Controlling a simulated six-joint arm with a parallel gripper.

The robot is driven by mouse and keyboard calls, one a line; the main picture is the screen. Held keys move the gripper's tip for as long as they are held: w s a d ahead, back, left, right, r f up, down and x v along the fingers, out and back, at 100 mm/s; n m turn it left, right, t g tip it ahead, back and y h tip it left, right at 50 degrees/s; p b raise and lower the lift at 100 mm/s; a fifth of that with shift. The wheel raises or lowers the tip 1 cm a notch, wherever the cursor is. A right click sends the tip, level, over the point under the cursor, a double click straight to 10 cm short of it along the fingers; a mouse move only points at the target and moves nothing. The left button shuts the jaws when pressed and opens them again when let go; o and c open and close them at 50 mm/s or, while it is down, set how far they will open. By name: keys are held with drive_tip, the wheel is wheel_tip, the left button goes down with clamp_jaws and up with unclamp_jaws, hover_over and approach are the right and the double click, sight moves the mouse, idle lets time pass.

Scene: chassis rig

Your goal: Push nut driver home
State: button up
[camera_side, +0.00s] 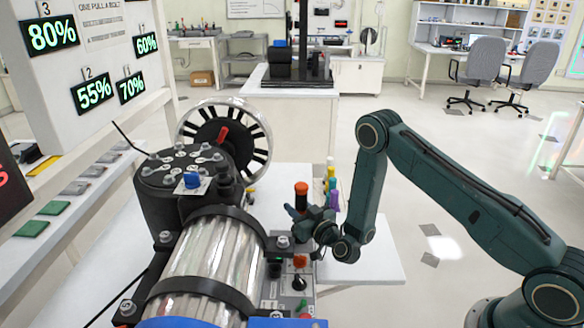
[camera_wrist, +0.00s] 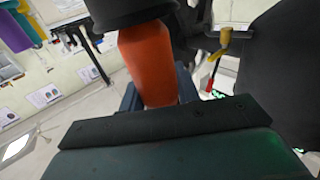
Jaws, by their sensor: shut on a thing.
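The nut driver (camera_side: 301,196) has an orange handle with a dark band and stands roughly upright in the side view, right of the black motor housing. My gripper (camera_side: 312,221) is shut on it. In the wrist view the orange handle (camera_wrist: 147,65) fills the middle between my fingers (camera_wrist: 155,92), with a dark part at its upper end. The driver's tip and the place where it meets anything are hidden, so I cannot tell how deep it sits.
The chassis rig, with a shiny metal cylinder (camera_side: 207,262) and a spoked wheel (camera_side: 238,130), stands left of my gripper. Yellow, green and purple handles (camera_side: 331,190) stand close behind it. Bare white tabletop (camera_side: 375,262) lies to the right.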

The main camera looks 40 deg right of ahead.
idle(0.3)
drive_tip(key=o, duration=1.1)
drive_tip(key=shift+c, duration=0.2)
drive_tip(key=shift+s+f, duration=0.1)
drive_tip(key=s+a, duration=0.1)
drive_tip(key=s, duration=0.6)
drive_tip(key=shift+s, duration=0.15)
